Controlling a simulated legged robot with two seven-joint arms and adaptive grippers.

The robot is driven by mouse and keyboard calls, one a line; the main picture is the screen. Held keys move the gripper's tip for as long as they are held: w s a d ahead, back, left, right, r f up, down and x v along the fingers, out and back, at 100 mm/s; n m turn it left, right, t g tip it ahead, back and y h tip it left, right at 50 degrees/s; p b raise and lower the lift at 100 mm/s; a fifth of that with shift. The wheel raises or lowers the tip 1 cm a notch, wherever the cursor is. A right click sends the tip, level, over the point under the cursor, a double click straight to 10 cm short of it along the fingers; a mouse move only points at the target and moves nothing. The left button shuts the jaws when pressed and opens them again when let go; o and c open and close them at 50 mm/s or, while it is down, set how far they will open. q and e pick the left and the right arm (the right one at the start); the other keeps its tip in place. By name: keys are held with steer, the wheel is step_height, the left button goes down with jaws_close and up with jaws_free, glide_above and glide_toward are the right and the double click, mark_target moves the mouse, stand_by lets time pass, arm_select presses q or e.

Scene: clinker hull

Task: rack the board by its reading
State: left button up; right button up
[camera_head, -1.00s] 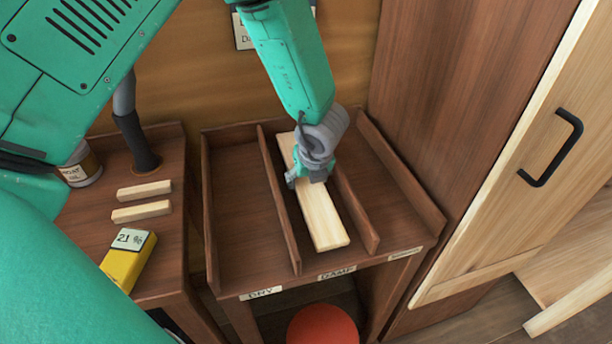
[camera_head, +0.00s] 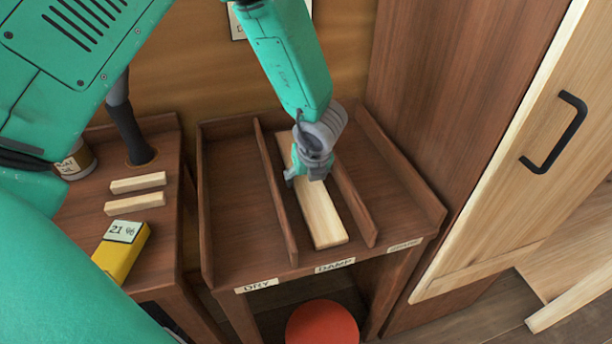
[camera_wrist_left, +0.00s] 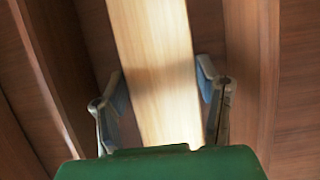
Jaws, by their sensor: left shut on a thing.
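The pale board (camera_head: 322,217) lies lengthwise in the middle bay of the brown rack (camera_head: 237,221), the bay labelled DAMP (camera_head: 335,265). My left gripper (camera_head: 309,176) is over the board, its fingers at the board's two long sides. In the left wrist view the board (camera_wrist_left: 152,60) runs between the fingertips (camera_wrist_left: 163,88), and the gripper is shut on it. The yellow meter (camera_head: 122,254) at the left shows 21 %. The left bay is labelled DRY (camera_head: 257,285); the right bay's label (camera_head: 404,245) is too small to read. My right gripper is not seen.
Two short wood strips (camera_head: 138,183) and a tin (camera_head: 75,160) are on the side bench (camera_head: 161,237) at left. Low dividers (camera_head: 277,193) separate the bays. A red round object (camera_head: 322,324) is below the rack. A pale door (camera_head: 520,120) with a black handle stands at right.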

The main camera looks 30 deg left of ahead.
arm_select(q)
steer(key=o, duration=1.3)
steer(key=shift+c, duration=0.2)
steer(key=shift+o, duration=0.7)
steer(key=shift+a+f, duration=0.1)
steer(key=shift+a, duration=0.15)
